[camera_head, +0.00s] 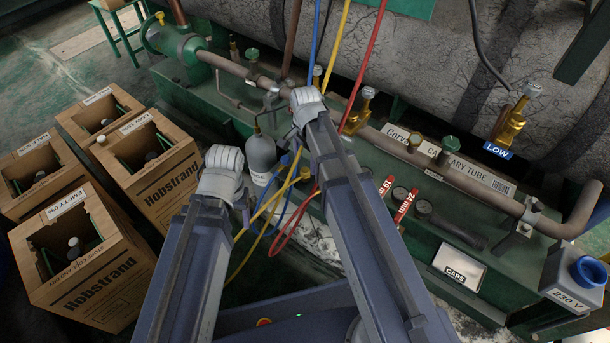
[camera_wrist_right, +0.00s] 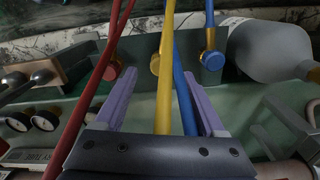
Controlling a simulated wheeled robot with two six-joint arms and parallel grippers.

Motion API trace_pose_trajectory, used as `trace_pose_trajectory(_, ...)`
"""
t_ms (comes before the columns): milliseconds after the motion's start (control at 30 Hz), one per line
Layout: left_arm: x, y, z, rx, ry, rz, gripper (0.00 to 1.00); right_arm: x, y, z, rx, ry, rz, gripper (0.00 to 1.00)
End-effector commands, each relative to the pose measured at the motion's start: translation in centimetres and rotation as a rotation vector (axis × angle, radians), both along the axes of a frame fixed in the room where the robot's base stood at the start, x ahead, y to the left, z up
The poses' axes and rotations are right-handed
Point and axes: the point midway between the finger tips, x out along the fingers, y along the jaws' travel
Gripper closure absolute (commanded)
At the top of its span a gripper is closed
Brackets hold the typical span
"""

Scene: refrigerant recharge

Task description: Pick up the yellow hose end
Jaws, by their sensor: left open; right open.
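The yellow hose (camera_wrist_right: 165,75) runs down the right wrist view between my right gripper's (camera_wrist_right: 160,80) two purple fingers. The fingers are apart and not closed on it. A brass fitting with a yellow face (camera_wrist_right: 155,65) sits beside the hose, beyond the fingers; I cannot tell if it is the hose end. A blue hose (camera_wrist_right: 182,90) also passes between the fingers. In the head view the yellow hose (camera_head: 338,42) hangs from above, and yellow loops (camera_head: 262,212) lie near my left gripper (camera_head: 242,208). The left gripper is open; its fingers are mostly hidden.
A red hose (camera_wrist_right: 85,105) crosses left of the right gripper. Red (camera_wrist_right: 112,73) and blue (camera_wrist_right: 212,61) fittings flank the yellow one. A grey bottle (camera_head: 262,153) stands close by. A pipe (camera_head: 455,178), gauges and a caps box (camera_head: 458,268) are at right.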

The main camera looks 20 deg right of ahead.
Motion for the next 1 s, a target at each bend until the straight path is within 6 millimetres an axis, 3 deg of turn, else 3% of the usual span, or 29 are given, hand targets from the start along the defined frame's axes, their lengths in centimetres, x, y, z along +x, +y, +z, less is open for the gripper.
trace_pose_trajectory(400, 0.0, 0.0, -4.9, -0.001, -0.001, 0.009, 0.33, 0.0, 0.1, -4.9, 0.0, 0.0, 0.001, 0.28)
trace_pose_trajectory(700, 0.0, 0.0, -4.9, -0.001, -0.001, 0.011, 0.33, 0.0, 0.1, -4.9, 0.0, 0.0, 0.001, 0.28)
trace_pose_trajectory(1000, 0.0, 0.0, -4.9, -0.001, -0.001, 0.011, 0.33, 0.0, 0.1, -4.9, 0.0, 0.0, 0.001, 0.61)
